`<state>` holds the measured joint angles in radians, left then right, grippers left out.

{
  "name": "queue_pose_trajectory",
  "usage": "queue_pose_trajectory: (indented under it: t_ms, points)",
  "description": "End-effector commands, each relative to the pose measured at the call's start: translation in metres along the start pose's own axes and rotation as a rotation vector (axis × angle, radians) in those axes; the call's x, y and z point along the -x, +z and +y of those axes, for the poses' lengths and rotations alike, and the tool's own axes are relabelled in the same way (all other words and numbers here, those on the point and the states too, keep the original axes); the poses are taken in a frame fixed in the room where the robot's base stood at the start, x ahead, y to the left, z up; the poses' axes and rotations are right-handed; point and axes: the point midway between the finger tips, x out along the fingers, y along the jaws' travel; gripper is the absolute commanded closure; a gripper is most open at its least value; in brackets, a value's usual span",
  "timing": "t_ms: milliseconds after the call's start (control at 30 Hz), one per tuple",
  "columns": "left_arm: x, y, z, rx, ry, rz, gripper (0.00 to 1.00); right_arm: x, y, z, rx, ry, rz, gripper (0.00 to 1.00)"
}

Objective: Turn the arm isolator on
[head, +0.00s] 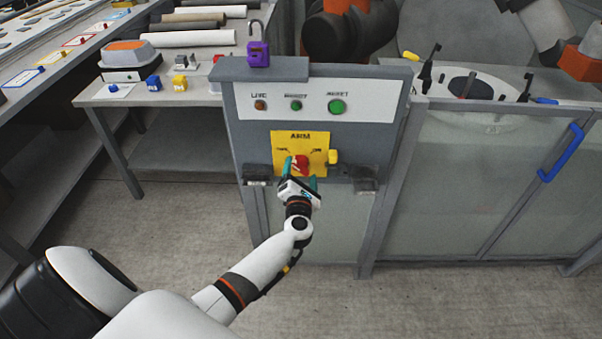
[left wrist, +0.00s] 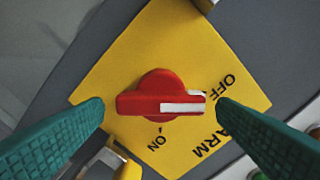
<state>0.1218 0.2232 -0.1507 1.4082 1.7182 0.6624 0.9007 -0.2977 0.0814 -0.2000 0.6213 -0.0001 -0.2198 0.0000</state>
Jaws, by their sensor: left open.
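The arm isolator is a red rotary knob (head: 301,164) on a yellow plate (head: 318,140) marked ARM, on the front of the grey panel. In the left wrist view the knob (left wrist: 150,100) has a white stripe pointing right, toward the OFF side. The ON mark is below the knob. My left gripper (head: 299,177) is at the knob, open. In the left wrist view its teal fingers stand either side of the knob's bar, with small gaps showing. My right gripper is not in view.
A yellow piece (head: 334,157) sits at the plate's right edge. Above are LIVE (head: 260,105) and other lamps, and a purple padlock (head: 258,53) on top. A fenced cell with a blue handle (head: 561,153) is right; a bench (head: 170,95) with small padlocks is left.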

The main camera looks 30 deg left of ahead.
Motion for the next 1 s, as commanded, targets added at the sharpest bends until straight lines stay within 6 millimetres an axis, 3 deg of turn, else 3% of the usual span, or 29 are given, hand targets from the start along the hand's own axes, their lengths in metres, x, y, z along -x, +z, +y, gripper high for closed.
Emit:
queue_pose_trajectory:
  t_ms: [300, 600, 1000]
  points:
    - [-0.0032, -0.0002, 0.0000, 0.000, 0.000, 0.000, 0.19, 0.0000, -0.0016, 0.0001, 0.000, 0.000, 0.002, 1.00]
    - [-0.0029, -0.0001, 0.0002, 0.000, 0.000, 0.000, 0.64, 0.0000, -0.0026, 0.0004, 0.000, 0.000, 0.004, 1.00]
    - [-0.0024, -0.0014, -0.0003, -0.088, 0.001, -0.002, 0.64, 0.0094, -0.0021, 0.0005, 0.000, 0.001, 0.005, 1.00]
